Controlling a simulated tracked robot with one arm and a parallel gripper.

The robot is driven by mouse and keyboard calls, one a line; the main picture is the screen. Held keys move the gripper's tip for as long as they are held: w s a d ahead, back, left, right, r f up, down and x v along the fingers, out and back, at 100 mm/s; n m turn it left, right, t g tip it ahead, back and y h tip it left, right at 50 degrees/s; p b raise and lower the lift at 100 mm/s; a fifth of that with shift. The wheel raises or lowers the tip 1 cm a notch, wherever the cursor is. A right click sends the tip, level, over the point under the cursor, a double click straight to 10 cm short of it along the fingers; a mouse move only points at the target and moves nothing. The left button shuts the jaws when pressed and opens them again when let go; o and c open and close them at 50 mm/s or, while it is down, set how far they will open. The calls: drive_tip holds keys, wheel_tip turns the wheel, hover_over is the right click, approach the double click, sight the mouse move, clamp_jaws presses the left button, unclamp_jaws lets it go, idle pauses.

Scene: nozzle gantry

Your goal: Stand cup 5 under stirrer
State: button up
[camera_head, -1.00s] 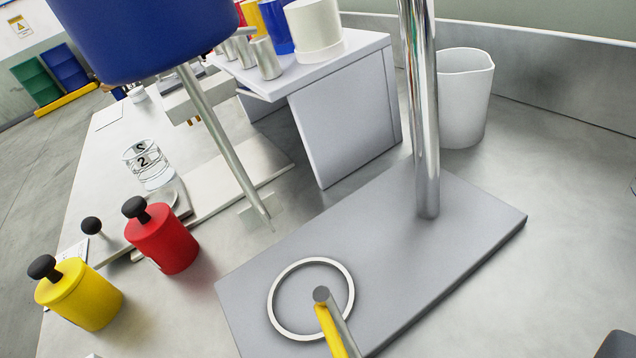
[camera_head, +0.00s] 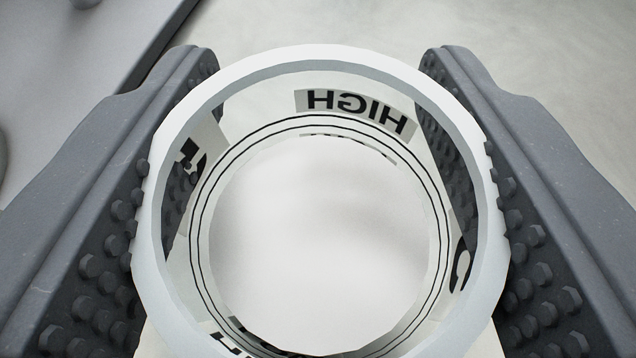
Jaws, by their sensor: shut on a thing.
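A clear round cup (camera_head: 318,245) with a thick pale rim fills the middle of the view, seen from above into its open mouth. The word HIGH shows mirrored through its far wall, and dark ring lines run around inside. Other dark marks on its sides are cut off, so I cannot read its number. My gripper (camera_head: 318,130) is shut on this cup, with a studded grey jaw against its left and right sides. The inside looks empty. The stirrer's shaft and head are not in view now.
A grey slab (camera_head: 60,75) with a dark edge lies at the upper left; I cannot tell if it is the stirrer's base. Pale bare bench surface (camera_head: 520,40) shows at the upper right. The cup and jaws hide most of what lies below.

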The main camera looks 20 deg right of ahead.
drive_tip(key=shift+f, duration=1.15)
drive_tip(key=shift+f, duration=0.15)
drive_tip(key=o, duration=1.1)
drive_tip(key=shift+r, duration=0.2)
drive_tip(key=b+v, duration=0.1)
drive_tip(key=v, duration=0.8)
drive_tip(key=shift+s+f, duration=0.15)
drive_tip(key=shift+s+a+b, duration=0.15)
drive_tip(key=shift+b, duration=0.9)
